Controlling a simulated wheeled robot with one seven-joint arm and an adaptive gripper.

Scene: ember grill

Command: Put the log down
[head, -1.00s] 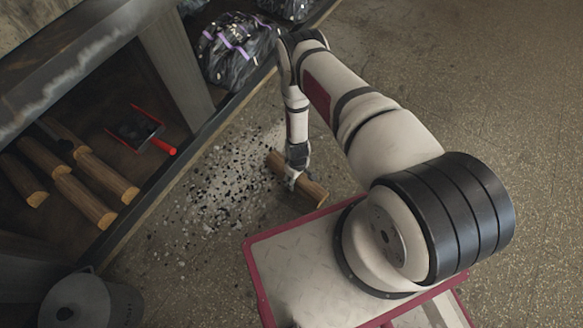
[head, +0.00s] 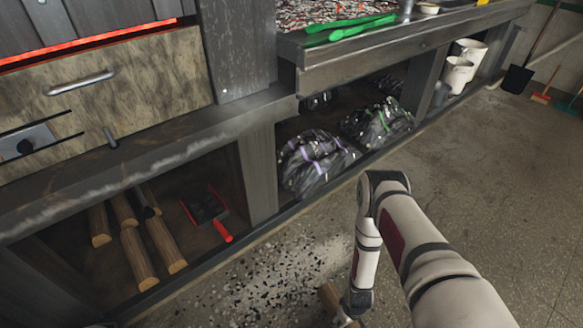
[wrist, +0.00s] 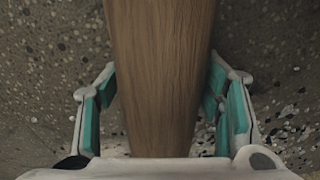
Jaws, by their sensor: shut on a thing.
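The log (head: 330,296) is a brown split piece of wood low in the head view, partly hidden by my gripper (head: 350,312) and cut off by the bottom edge. In the wrist view, the log (wrist: 160,75) runs lengthwise between the teal-padded fingers of my gripper (wrist: 163,100). The gripper is shut around the log's sides. I cannot tell whether the log touches the floor below it.
Scattered ash and coals (head: 270,285) lie on the floor left of my gripper. Several logs (head: 138,258) and a red-handled shovel (head: 206,208) are on the low shelf.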

